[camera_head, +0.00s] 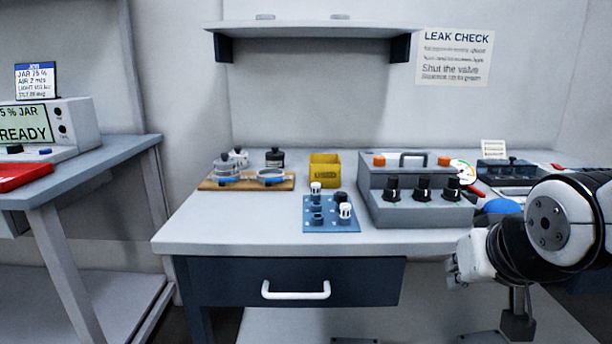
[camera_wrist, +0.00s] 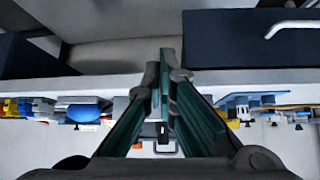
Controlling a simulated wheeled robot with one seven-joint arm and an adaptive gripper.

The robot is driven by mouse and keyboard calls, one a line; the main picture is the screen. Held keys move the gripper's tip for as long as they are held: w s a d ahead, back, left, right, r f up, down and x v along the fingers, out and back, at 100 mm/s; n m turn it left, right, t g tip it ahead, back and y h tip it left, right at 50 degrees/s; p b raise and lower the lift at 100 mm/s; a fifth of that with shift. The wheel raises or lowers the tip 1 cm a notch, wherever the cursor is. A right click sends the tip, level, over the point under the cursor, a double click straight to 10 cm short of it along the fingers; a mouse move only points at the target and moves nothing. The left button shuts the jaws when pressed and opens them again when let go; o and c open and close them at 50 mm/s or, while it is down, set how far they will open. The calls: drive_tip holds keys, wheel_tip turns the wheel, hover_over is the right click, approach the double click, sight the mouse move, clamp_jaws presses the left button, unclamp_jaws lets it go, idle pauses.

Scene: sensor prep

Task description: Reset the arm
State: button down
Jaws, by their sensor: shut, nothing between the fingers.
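My arm reaches in at the right of the head view, and its end with my gripper (camera_head: 455,270) is by the front edge of the workbench (camera_head: 230,237), right of the drawer. In the wrist view my gripper (camera_wrist: 164,68) shows two dark green fingers that come together at their tips, with nothing between them. That view looks upside down, with the bench front and drawer handle (camera_wrist: 292,28) at the top and the bench-top items below. In the head view much of the gripper is hidden by the wrist.
A grey box with black knobs (camera_head: 420,212) stands on the bench left of my arm. A blue rack (camera_head: 325,226), a yellow bin (camera_head: 325,172) and a wooden tray (camera_head: 205,184) lie further left. The bench's front left is clear. A shelf (camera_head: 310,28) hangs above.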

drive_tip(key=s+a+f+g, duration=0.15)
drive_tip(key=s+g, duration=0.25)
drive_tip(key=s, duration=0.8)
drive_tip(key=s+a+f+g, duration=0.15)
drive_tip(key=s+g, duration=0.25)
drive_tip(key=s, duration=0.8)
wheel_tip(320, 180, up, 35)
drive_tip(key=n+t+p, duration=0.1)
drive_tip(key=t+p, duration=0.2)
drive_tip(key=p, duration=3)
drive_tip(key=shift+a+r+t+y, duration=0.15)
drive_tip(key=shift+r+t+y, duration=0.05)
drive_tip(key=shift+t+y, duration=0.2)
